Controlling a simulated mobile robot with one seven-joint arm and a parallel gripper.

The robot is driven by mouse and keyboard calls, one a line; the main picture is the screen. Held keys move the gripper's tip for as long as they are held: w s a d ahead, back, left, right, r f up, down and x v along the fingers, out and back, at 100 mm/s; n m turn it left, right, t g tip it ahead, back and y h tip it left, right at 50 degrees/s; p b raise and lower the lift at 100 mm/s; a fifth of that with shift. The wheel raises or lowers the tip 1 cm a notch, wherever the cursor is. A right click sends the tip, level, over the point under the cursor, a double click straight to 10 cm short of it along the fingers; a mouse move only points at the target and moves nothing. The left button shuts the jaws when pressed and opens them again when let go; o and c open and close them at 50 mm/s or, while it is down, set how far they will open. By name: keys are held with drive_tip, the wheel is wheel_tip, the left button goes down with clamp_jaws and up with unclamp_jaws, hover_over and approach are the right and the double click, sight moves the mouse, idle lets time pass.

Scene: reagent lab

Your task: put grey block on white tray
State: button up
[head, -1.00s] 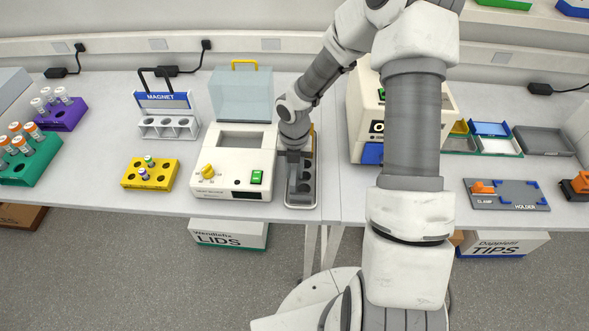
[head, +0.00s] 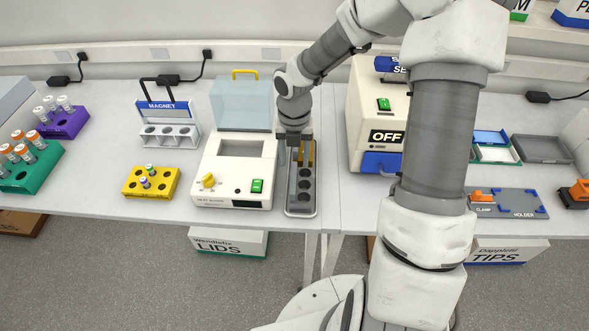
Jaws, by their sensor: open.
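A dark grey block (head: 303,190) with round wells stands on the table, right of the white heat-block machine. It sits inside a narrow pale-rimmed tray (head: 300,213). My gripper (head: 303,163) points down at the far end of the block and hides that end; its jaws are open. A yellow-orange strip shows at the jaws, and I cannot tell whether it belongs to the gripper. Whether the fingers touch the block is unclear. A small tray with a white inside (head: 497,154) lies on the right table, partly hidden by my arm.
The machine (head: 232,170) with a clear cover stands close on the left. A white box marked OFF (head: 378,115) stands to the right. A blue tray (head: 490,137), a grey tray (head: 541,149) and a clamp-and-holder plate (head: 508,202) lie further right. The left table's front strip is clear.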

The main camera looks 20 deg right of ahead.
drive_tip(key=shift+r, duration=1.65)
